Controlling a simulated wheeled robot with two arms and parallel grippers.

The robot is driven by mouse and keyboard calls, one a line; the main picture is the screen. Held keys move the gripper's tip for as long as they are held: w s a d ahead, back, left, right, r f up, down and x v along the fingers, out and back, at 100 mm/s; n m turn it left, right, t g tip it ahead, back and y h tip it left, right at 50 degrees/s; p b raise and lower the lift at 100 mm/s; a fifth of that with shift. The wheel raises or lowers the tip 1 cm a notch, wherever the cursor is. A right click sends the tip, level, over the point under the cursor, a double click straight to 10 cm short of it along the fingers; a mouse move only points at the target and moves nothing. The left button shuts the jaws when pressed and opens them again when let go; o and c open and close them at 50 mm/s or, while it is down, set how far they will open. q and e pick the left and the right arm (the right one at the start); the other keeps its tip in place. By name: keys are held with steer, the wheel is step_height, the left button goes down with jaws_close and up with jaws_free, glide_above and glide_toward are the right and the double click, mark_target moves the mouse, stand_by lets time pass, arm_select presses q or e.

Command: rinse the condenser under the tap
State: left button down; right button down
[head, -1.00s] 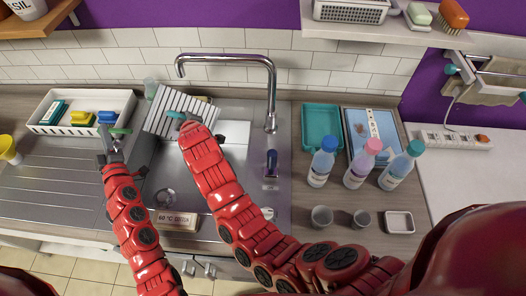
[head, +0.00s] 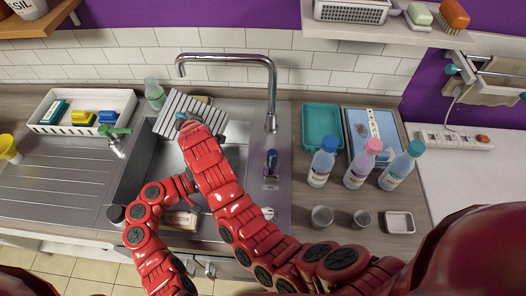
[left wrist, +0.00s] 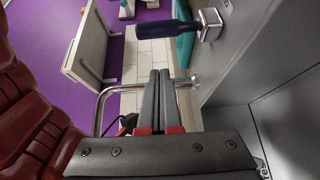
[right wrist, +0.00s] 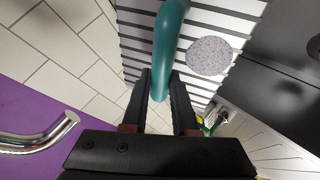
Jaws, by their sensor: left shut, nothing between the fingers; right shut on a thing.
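The condenser (head: 208,112) is a pale panel with dark slats, tilted over the back left of the sink (head: 237,165). My right gripper (head: 184,122) is shut on its teal handle (right wrist: 171,40). The right wrist view shows a round speckled patch (right wrist: 209,56) on the slats (right wrist: 140,33). The tap (head: 272,95) arches above the sink, its spout end near the condenser's upper edge; no water is visible. My left gripper (head: 190,184) is shut and empty over the sink's front part; its closed fingers (left wrist: 160,78) show in the left wrist view. A dark blue handle (head: 271,162) stands on the sink's right rim.
A pale green bottle (head: 154,94) stands behind the sink. Several bottles, a teal tray (head: 322,127) and cups crowd the right counter. The left drainboard is mostly clear.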

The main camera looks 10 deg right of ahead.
mark_target(272, 162)
arm_select(q)
steer(key=s+x, duration=0.1)
steer(key=x, duration=0.9)
steer(key=shift+d+r+m+g, duration=0.25)
steer(key=shift+d+m+g, duration=0.05)
steer(key=shift+d+g, duration=0.1)
steer(key=shift+s+a, duration=0.1)
steer(key=shift+s, duration=0.1)
steer(key=shift+s+a, duration=0.1)
steer(key=shift+s, duration=0.8)
